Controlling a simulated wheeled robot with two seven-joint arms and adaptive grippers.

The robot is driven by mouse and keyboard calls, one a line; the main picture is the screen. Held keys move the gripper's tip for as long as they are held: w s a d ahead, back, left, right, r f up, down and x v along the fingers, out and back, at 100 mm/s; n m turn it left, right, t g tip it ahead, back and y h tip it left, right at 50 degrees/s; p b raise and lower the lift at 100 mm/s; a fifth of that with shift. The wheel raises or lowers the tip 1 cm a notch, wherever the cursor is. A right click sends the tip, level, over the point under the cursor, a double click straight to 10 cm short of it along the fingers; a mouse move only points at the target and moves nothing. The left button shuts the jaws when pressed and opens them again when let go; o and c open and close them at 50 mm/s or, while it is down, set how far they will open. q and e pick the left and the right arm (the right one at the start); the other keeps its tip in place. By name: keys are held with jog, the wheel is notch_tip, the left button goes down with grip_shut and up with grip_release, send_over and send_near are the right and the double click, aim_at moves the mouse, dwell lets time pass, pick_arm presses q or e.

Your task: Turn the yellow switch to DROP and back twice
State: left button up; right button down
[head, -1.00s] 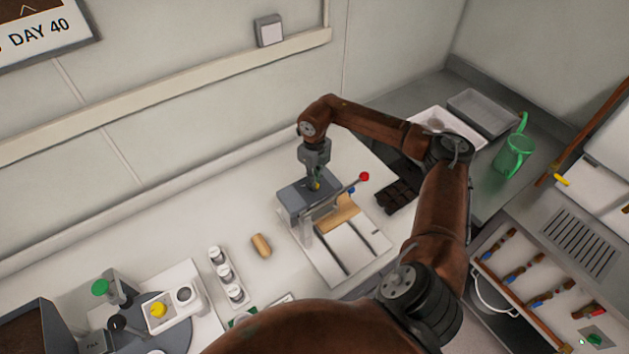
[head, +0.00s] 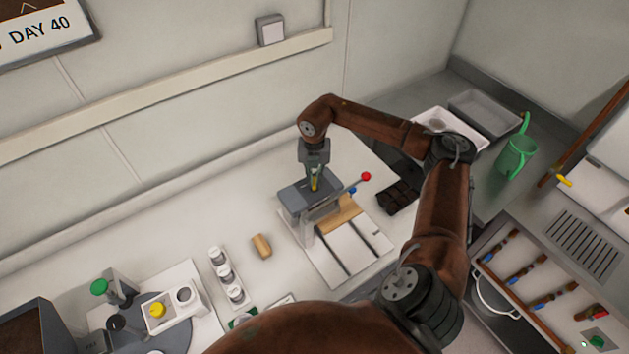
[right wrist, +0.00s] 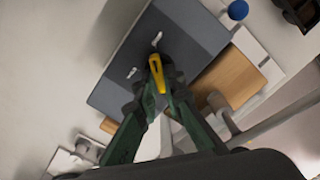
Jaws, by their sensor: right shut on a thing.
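The yellow switch (head: 315,184) sits on top of a grey box (head: 296,196) at the middle of the white bench. It also shows in the right wrist view (right wrist: 157,72), its long handle pointing toward the upper of two small white marks on the box. The marks are too small to read, so I cannot tell which is DROP. My right gripper (head: 315,178) reaches down over the box, its green fingers (right wrist: 160,88) shut on the switch from both sides. My left gripper is not in view.
A lever with a red knob (head: 366,176) crosses beside the box, close to my right gripper. A wooden block (head: 344,214) lies under it. A wooden piece (head: 261,246) and white capped pots (head: 224,273) stand to the left. A green jug (head: 516,155) stands far right.

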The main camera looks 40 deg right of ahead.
aim_at(314, 182)
jog(key=shift+w+r+m, duration=0.1)
jog(key=shift+m, duration=0.6)
jog(key=c, duration=2)
grip_release()
jog(key=shift+c, duration=0.2)
notch_tip(314, 182, up, 12)
